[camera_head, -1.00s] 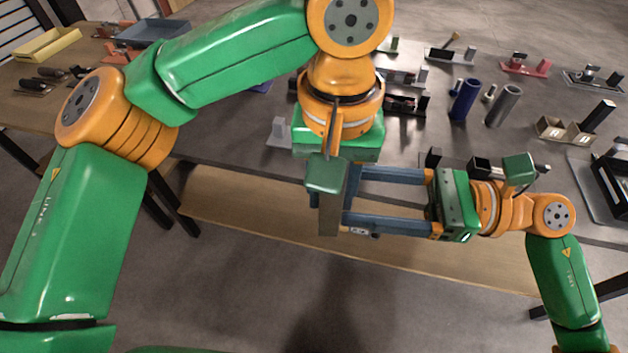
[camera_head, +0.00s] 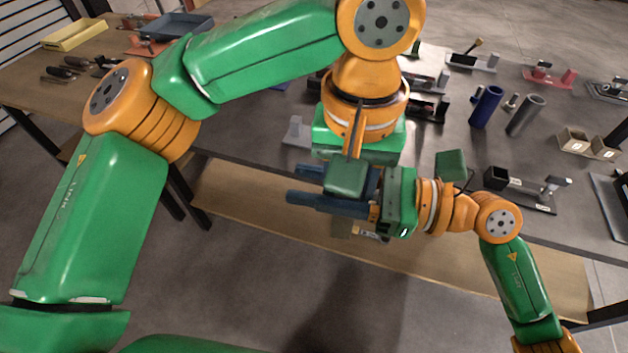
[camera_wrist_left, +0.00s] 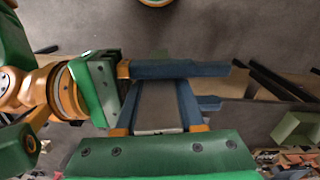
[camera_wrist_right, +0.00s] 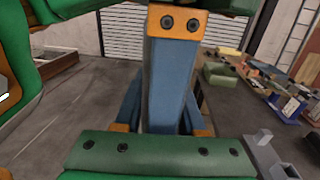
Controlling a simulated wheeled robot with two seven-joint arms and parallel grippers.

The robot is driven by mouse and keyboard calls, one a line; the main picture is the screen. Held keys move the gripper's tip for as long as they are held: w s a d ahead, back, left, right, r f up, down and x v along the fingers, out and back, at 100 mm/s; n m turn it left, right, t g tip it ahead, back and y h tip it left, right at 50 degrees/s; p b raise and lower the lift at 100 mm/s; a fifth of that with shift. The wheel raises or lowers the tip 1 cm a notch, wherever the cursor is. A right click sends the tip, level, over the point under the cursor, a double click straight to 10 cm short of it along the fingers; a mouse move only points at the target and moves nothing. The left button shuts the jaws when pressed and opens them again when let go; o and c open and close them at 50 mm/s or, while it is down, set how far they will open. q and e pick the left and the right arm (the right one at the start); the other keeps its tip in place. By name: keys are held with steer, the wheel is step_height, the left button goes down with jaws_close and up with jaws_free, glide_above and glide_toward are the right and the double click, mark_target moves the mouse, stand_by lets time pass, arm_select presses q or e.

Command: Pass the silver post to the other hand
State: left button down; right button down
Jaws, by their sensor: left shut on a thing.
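My left gripper (camera_wrist_left: 160,98) points down and is shut on the silver post (camera_wrist_left: 158,110), which shows as a flat grey face between its blue fingers. In the right wrist view, a left finger hides the post.
The dark table behind holds a blue cylinder (camera_head: 487,106), a grey cylinder (camera_head: 525,115), a tan box (camera_head: 588,144) and several fixtures. A yellow tray (camera_head: 75,35) and blue-grey bin (camera_head: 166,27) stand at far left. The held post is in front of the table's edge, above a lower wooden shelf (camera_head: 480,268).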

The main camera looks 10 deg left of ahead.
arm_select(q)
steer(key=shift+c, duration=2.2)
jaws_free()
steer(key=shift+w, duration=0.1)
steer(key=shift+r, duration=0.1)
